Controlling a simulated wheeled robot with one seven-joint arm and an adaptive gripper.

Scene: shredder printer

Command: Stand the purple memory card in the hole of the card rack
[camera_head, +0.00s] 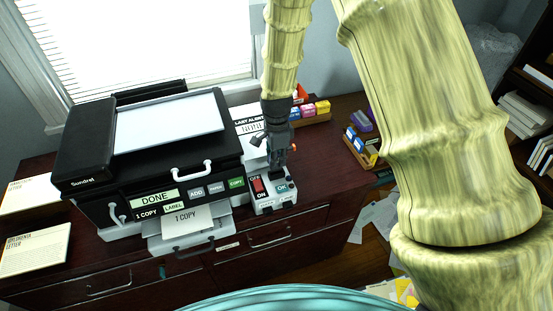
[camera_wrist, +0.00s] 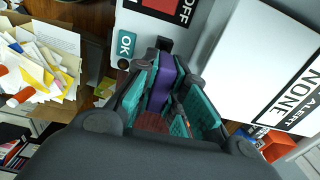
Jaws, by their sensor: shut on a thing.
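My gripper (camera_head: 281,160) points down just above the small grey switch box on the dark desk. In the wrist view its teal-padded fingers (camera_wrist: 165,95) are shut on a purple memory card (camera_wrist: 161,87). The card is seen edge-on between the pads and partly hidden by the fingers. A wooden rack (camera_head: 370,158) with blue, yellow and purple items stands at the desk's right edge. Another wooden holder (camera_head: 318,119) with yellow, pink and blue cards stands behind my gripper. I cannot tell which is the card rack, and no empty hole is clear.
The switch box (camera_head: 264,206) has a red OFF/ON switch and an OK button (camera_wrist: 126,43). A black printer (camera_head: 150,150) reading DONE fills the left. A white "LAST ALERT NONE" panel (camera_head: 249,127) stands behind. Papers (camera_head: 376,217) litter the floor at right. Bare desk lies between box and racks.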

